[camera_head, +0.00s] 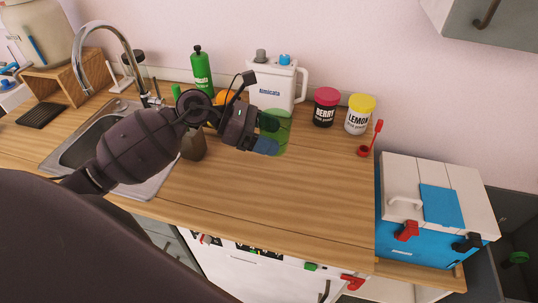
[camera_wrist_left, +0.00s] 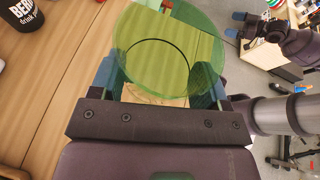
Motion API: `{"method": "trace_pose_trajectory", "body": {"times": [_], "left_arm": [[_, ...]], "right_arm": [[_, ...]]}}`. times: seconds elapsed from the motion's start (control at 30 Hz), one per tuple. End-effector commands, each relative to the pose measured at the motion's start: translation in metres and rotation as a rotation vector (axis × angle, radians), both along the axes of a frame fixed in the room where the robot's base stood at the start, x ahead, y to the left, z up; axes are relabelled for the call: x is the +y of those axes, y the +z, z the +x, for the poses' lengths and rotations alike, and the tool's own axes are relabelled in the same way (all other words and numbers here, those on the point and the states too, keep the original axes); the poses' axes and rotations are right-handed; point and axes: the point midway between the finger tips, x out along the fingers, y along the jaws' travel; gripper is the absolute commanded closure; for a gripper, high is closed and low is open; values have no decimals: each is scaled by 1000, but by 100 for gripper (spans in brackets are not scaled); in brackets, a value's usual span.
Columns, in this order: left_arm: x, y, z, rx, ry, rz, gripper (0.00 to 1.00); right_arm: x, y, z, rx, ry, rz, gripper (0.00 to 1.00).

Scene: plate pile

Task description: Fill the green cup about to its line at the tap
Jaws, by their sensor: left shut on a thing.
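The green cup (camera_head: 281,128) is see-through and held above the counter, right of the sink. My left gripper (camera_head: 268,134) is shut on it, with a blue finger on either side. In the left wrist view I look into the cup (camera_wrist_left: 172,20) through its round mouth; a dark ring shows inside, and I see no clear sign of water. The tap (camera_head: 112,27) is a tall curved metal spout over the sink (camera_head: 70,155) at the left; my left arm hides part of the sink. My right gripper (camera_wrist_left: 238,24) shows far off in the left wrist view, empty, its blue fingertips apart.
A white jug (camera_head: 283,82), a green bottle (camera_head: 201,67), a berry tub (camera_head: 325,107) and a lemon tub (camera_head: 360,114) stand along the wall. A red scoop (camera_head: 364,151) lies near them. A blue and white box (camera_head: 430,212) is at the right. The counter's middle is clear.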

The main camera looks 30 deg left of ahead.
Motion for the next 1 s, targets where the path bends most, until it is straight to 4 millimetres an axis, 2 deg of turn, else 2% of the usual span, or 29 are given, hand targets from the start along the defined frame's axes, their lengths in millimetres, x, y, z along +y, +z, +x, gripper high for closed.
{"method": "trace_pose_trajectory", "body": {"times": [0.1,0.3,0.7,0.77,0.87,1.0], "left_arm": [[0,22,0,-3,-1,3,54],[0,42,0,-1,0,2,54],[0,48,0,0,0,0,54],[0,47,0,0,1,-1,54],[-2,35,1,4,20,-5,54],[-11,-4,1,7,81,-13,54]], "right_arm": [[0,-1,0,0,0,0,1],[0,-2,0,0,0,0,1],[0,-2,0,0,0,0,1],[0,-2,0,0,0,0,1],[0,-2,0,0,0,0,1],[0,-2,0,0,0,0,1]]}}
